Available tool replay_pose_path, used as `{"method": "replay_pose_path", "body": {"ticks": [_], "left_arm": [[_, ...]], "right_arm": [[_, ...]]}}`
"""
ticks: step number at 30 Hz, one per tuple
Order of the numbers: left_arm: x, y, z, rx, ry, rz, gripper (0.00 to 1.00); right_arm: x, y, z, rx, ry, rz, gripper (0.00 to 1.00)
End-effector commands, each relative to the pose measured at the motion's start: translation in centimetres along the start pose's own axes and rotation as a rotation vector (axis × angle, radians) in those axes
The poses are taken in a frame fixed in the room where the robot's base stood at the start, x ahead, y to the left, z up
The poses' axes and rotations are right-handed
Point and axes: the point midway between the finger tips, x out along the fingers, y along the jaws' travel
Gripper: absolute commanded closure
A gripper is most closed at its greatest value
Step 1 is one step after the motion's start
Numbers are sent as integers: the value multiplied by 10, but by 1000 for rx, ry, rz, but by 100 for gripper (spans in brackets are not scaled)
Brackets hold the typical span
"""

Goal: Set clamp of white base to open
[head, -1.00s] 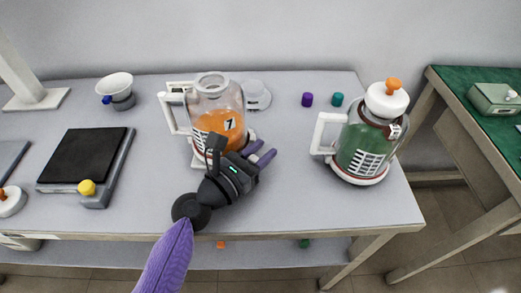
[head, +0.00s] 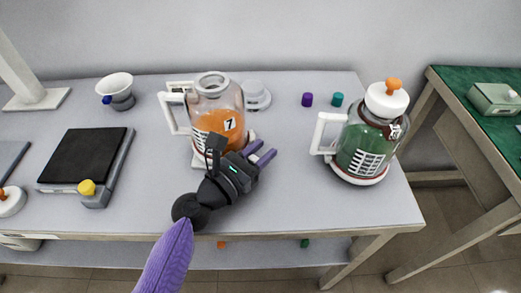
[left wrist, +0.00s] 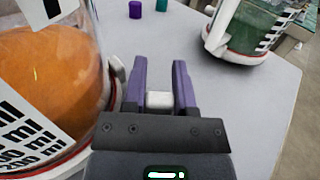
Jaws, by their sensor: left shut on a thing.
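A clear canister (head: 215,92) with orange liquid, a white handle and a "7" label stands upright on a white base (head: 199,161). My left gripper (head: 264,152) is at the front right of this base, its purple fingers pointing away to the right. In the left wrist view, a small white block (left wrist: 160,100) sits between the fingers, and the gripper is shut on it. It looks like the clamp's lever, but its link to the base is hidden. A dark red rim (left wrist: 116,84) shows beside the left finger. My right gripper is not in view.
A green-filled canister (head: 362,146) with a white lid and orange knob stands to the right. Small purple (head: 307,99) and teal (head: 337,99) caps lie behind. A black-topped scale (head: 88,155) and a white bowl (head: 115,82) are at the left. The table between the canisters is clear.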

Motion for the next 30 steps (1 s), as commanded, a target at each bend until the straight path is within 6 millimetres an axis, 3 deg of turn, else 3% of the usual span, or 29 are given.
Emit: {"method": "replay_pose_path", "body": {"ticks": [9, 15, 16, 18, 26, 30], "left_arm": [[7, 1, 3, -3, 0, 74, 100], [7, 2, -1, 0, 1, 76, 100], [7, 2, -1, 0, 1, 76, 62], [7, 2, -1, 0, 1, 75, 50], [6, 2, 0, 0, 1, 75, 50], [-7, 1, 0, -1, 2, 76, 50]], "right_arm": [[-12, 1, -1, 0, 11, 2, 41], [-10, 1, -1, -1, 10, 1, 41], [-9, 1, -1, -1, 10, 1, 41], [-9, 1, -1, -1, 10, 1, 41], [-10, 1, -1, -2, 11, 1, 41], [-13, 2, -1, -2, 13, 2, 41]]}}
